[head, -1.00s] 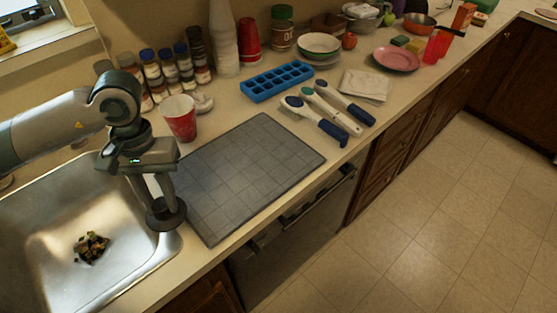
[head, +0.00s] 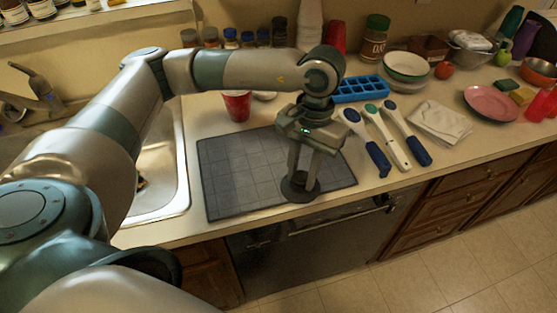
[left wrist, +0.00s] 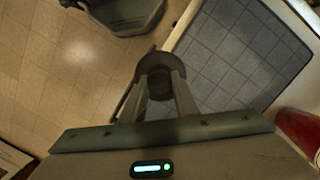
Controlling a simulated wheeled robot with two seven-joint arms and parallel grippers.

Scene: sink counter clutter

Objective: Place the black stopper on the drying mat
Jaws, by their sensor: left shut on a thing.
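The black stopper (head: 299,189) is a round dark disc. My left gripper (head: 303,178) is shut on it, over the front right part of the drying mat. The drying mat (head: 230,180) is a grey gridded rectangle on the counter. In the left wrist view the stopper (left wrist: 157,64) sits between the fingertips of the left gripper (left wrist: 160,80), with the mat (left wrist: 235,45) beyond it. I cannot tell whether the stopper touches the mat. My right gripper is not in view.
The sink (head: 165,190) lies left of the mat. A red cup (head: 237,106) stands behind it. Several brushes (head: 388,135) lie to its right, with a blue ice tray (head: 360,89) behind. The counter's front edge runs close below the mat.

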